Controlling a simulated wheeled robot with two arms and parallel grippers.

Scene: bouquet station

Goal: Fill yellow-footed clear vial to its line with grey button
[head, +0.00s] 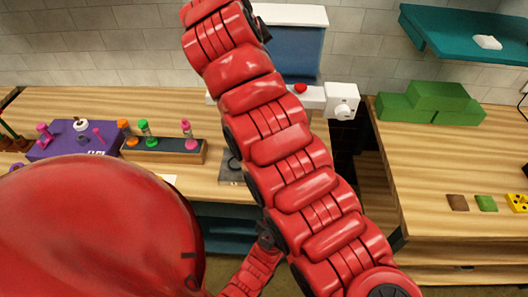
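I cannot make out a yellow-footed vial or a grey button. A rack (165,150) on the left counter holds small items with an orange (124,127), a green (144,127) and a pink (187,128) part. A dispenser-like machine with a blue panel (298,52) and white top stands at the back, a red button (300,88) on its white ledge. A grey plate (232,172) on the counter below it is partly covered. A big red arm of mine crosses the middle and hides much of the machine. Neither gripper shows.
A purple box (70,141) with pink pieces stands at the left. Green blocks (430,103) and small brown (457,203), green (486,203) and yellow (518,202) tiles lie on the right counter. A teal shelf (470,35) hangs above. A gap separates the counters.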

